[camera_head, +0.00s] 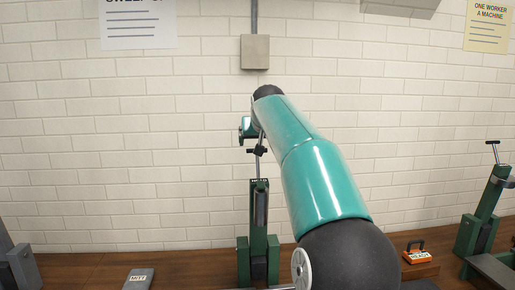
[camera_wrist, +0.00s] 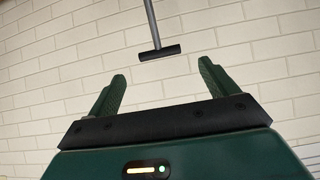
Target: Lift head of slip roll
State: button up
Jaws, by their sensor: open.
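A green machine (camera_head: 258,235) stands on the wooden bench straight ahead, with an upright post and a thin rod topped by a black crossbar (camera_head: 257,150). No label names it as the slip roll. In the wrist view a black T-shaped crossbar (camera_wrist: 160,53) on a grey rod shows ahead of my gripper (camera_wrist: 163,72). Its two green fingers are apart with nothing between them, and the crossbar appears beyond their tips, not touching. In the head view my teal arm partly hides the gripper, near the top of the rod.
Another green machine (camera_head: 481,210) with a T-handle stands at the right. An orange box (camera_head: 416,257) lies near it. A grey block labelled MITT (camera_head: 138,279) lies at the left, beside a grey machine (camera_head: 20,267). A white brick wall (camera_head: 120,170) stands behind the bench.

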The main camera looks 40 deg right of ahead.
jog(key=shift+v, duration=1.95)
jog(key=s+a+f+n+g+y, duration=0.15)
jog(key=s+a+f, duration=0.3)
jog(key=a, duration=0.65)
jog(key=s+a+f+n+y, duration=0.15)
jog(key=s+a+f, duration=0.35)
jog(key=a, duration=0.7)
jog(key=s+a+f+n+g+y, duration=0.1)
jog(key=s+a+f, duration=0.4)
jog(key=s+f, duration=0.4)
jog(key=s+a+f+n+g+y, duration=0.1)
jog(key=s+a+f+n, duration=0.1)
jog(key=s+a+f, duration=0.4)
jog(key=s+f, duration=0.4)
jog(key=f, duration=0.1)
